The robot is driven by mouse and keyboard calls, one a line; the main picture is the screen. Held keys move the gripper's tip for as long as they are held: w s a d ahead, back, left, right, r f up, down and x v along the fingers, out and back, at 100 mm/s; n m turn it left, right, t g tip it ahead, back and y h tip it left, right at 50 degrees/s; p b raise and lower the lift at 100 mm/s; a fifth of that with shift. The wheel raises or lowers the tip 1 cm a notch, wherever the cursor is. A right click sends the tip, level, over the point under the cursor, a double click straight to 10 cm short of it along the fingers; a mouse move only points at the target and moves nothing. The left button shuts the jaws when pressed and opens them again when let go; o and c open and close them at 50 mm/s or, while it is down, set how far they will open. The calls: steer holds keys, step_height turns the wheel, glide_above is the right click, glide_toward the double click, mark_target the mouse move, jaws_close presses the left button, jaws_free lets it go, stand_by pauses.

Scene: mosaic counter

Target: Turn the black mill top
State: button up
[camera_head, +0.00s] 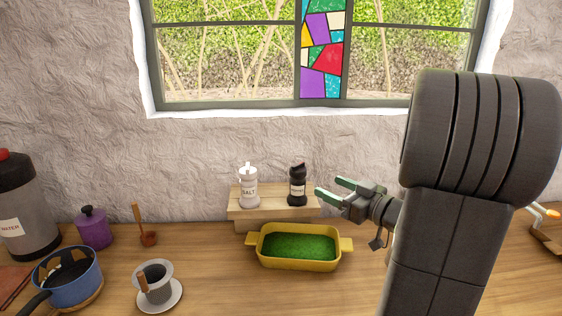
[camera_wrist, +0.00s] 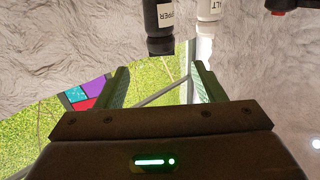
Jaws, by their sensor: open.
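The black pepper mill (camera_head: 297,185) stands upright on a small wooden riser (camera_head: 236,212) against the wall. Its label is partly readable. In the wrist view the black mill (camera_wrist: 160,30) appears upside down, ahead of the fingers, with its top toward the gap between them. My gripper (camera_head: 341,187) is open and empty, just right of the mill, with its fingers pointing left toward it. In the wrist view my gripper (camera_wrist: 160,77) shows two green fingers spread apart, with nothing between them touching either finger.
A white salt mill (camera_head: 249,188) stands left of the black one. A yellow dish (camera_head: 298,264) with green contents sits in front of the riser. A blue pot (camera_head: 68,276), a cup on a saucer (camera_head: 160,303), a purple jar (camera_head: 94,228) and a water dispenser (camera_head: 25,210) are at left.

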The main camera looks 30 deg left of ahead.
mark_target(296, 168)
steer(key=p+x, duration=0.1)
steer(key=x, duration=1.3)
steer(key=c, duration=1)
steer(key=shift+t, duration=0.3)
steer(key=m+t+h+b, duration=0.1)
steer(key=m+t+b, duration=0.1)
steer(key=b, duration=0.1)
steer(key=m+t+h+b, duration=0.2)
steer(key=b, duration=0.2)
steer(key=shift+w+d+f+t, duration=0.15)
steer(key=shift+w+f+t, duration=0.1)
steer(key=shift+t, duration=0.15)
steer(key=shift+d+r+m+t+h+b, duration=0.15)
steer(key=shift+m+t+h+b, duration=0.3)
steer(key=shift+b, duration=0.8)
steer(key=shift+r, duration=0.1)
